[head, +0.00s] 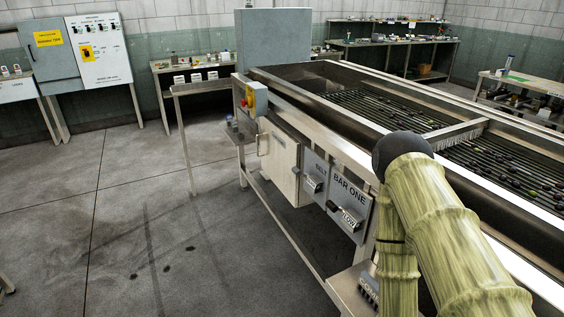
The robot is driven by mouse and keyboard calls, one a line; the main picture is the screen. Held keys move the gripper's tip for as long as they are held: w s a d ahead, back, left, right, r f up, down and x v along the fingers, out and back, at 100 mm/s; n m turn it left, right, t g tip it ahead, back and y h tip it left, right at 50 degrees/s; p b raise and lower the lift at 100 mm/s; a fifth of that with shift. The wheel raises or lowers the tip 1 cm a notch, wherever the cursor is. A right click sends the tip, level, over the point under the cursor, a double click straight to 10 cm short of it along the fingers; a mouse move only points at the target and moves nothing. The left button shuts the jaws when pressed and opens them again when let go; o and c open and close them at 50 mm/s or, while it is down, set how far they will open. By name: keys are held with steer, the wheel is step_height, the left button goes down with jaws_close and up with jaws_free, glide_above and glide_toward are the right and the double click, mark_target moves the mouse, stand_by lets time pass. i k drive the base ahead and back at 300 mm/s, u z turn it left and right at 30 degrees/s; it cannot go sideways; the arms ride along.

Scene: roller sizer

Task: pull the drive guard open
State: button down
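The drive guard looks to be the cream panel (281,166) on the near side of the roller machine, below its side rail. A pale bar handle (262,144) shows at its left edge. The panel seems shut or almost shut; I cannot tell whether there is a small gap. My arm, yellow-green with a dark rounded joint, rises at the right, in front of the machine. It is well to the right of the panel. My gripper is not in this view, so its opening and its place relative to the handle are hidden.
A control box with a red button (256,98) is above left. A lower frame rail (283,228) runs beneath. The floor (150,220) at left is clear.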

mark_target(280, 153)
steer(key=z, duration=0.15)
steer(key=k, duration=0.4)
steer(key=u, duration=1.35)
steer(key=i, duration=1.65)
steer(key=z, duration=0.65)
